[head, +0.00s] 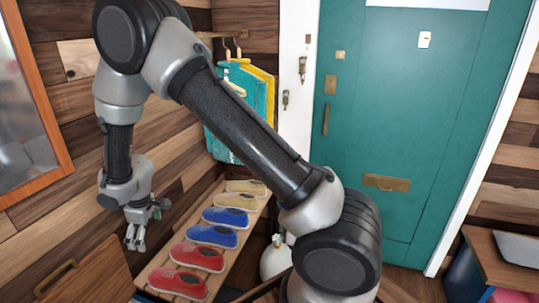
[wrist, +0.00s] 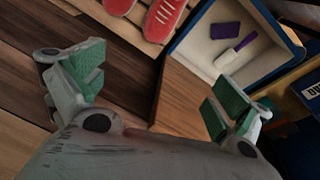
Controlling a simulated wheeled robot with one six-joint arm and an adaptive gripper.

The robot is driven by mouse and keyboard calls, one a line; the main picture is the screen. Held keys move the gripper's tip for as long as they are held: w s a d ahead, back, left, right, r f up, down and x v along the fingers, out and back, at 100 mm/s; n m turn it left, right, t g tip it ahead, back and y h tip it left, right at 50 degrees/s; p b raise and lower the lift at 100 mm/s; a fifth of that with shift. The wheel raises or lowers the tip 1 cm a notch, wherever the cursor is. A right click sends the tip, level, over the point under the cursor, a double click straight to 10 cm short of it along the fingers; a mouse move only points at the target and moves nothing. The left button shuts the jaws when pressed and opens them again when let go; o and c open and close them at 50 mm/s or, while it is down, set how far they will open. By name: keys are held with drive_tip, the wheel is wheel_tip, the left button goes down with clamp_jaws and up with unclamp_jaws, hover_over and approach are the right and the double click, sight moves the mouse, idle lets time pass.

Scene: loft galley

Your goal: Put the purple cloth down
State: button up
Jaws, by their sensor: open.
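A small flat purple piece (wrist: 225,30), which looks like the purple cloth, lies in a shallow blue box with a pale inside (wrist: 194,54) in the upper right of the wrist view. I cannot make it out in the head view. My gripper (wrist: 156,88) is open, and nothing shows between its green-padded fingers. The cloth is beyond the fingers and apart from them. In the head view my gripper (head: 143,230) hangs at the left, beside the shoe rack.
A white-bladed tool with a purple handle (wrist: 237,49) lies in the box near the cloth. A slatted rack holds red (head: 197,257), blue and tan shoes. Jackets (head: 238,110) hang behind it. A wooden panel with a handle (head: 85,272) stands lower left. A teal door (head: 420,120) is at the back.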

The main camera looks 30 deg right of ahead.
drive_tip(key=s+d+r+m+t, duration=0.1)
drive_tip(key=s+d+r+m, duration=0.25)
drive_tip(key=d+r, duration=0.85)
drive_tip(key=s+d+r+m, duration=0.2)
drive_tip(key=s+d+r, duration=0.2)
drive_tip(key=d+r, duration=0.75)
drive_tip(key=s+d+r+m, duration=0.2)
drive_tip(key=s+d+r, duration=0.2)
drive_tip(key=s, duration=0.7)
drive_tip(key=s+d+r+m+t, duration=0.1)
drive_tip(key=s+d+r+m, duration=0.2)
drive_tip(key=s, duration=0.9)
wheel_tip(320, 180, up, 3)
drive_tip(key=shift+d+r+h, duration=0.1)
drive_tip(key=shift+d+h, duration=0.3)
drive_tip(key=shift+d, duration=0.5)
drive_tip(key=shift+m, duration=0.25)
